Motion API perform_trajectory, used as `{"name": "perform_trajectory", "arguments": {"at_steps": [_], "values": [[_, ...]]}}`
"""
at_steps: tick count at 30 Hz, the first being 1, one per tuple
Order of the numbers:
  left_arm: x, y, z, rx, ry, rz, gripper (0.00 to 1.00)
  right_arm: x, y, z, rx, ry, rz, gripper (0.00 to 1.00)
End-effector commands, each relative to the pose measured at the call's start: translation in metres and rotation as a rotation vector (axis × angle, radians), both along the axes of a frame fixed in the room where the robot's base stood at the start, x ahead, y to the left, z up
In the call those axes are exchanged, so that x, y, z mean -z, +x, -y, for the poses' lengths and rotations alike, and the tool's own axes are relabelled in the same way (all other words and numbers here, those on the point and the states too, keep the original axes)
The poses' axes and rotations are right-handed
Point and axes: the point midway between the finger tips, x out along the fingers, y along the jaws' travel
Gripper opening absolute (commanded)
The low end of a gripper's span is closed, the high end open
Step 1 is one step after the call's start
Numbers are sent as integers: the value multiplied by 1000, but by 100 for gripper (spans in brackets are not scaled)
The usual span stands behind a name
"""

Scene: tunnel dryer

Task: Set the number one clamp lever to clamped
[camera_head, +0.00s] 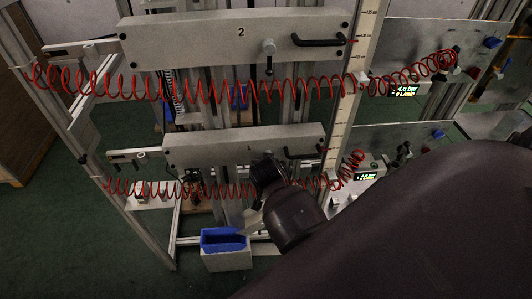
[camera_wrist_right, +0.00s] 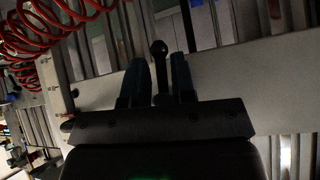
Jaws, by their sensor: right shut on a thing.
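The number one panel (camera_head: 240,146) is a grey bar marked 1, on the lower level of the frame. My right gripper (camera_head: 264,165) is in front of its right half and hides the number one clamp lever in the head view. In the right wrist view, the lever's dark stem and ball knob (camera_wrist_right: 159,48) stand between the two fingers of my right gripper (camera_wrist_right: 159,72), which is shut on it. The knob sticks out past the fingertips. The lever's lower end is hidden by the gripper body. My left gripper is in neither view.
The number two panel (camera_head: 220,38) is above, with its own lever (camera_head: 268,48) and a black handle (camera_head: 318,41). Red coiled hoses (camera_head: 210,88) hang across both levels. A blue bin (camera_head: 222,240) stands below the lower panel.

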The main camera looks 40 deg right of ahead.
Motion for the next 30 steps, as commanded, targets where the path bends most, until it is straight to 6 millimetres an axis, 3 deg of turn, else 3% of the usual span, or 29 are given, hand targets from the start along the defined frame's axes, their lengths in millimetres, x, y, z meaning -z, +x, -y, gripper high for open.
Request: {"name": "perform_trajectory", "arguments": {"at_steps": [22, 23, 24, 25, 30], "values": [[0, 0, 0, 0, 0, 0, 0, -2, 0, 3, 0, -79, -40, 0], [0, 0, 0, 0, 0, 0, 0, -2, 0, 3, 0, -79, -40, 27], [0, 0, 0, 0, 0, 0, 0, -2, 0, 3, -1, -79, -40, 33], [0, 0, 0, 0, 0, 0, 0, -2, 0, 3, -1, -79, -40, 37], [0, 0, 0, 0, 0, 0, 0, -1, 0, 2, -1, -77, -43, 37]]}}
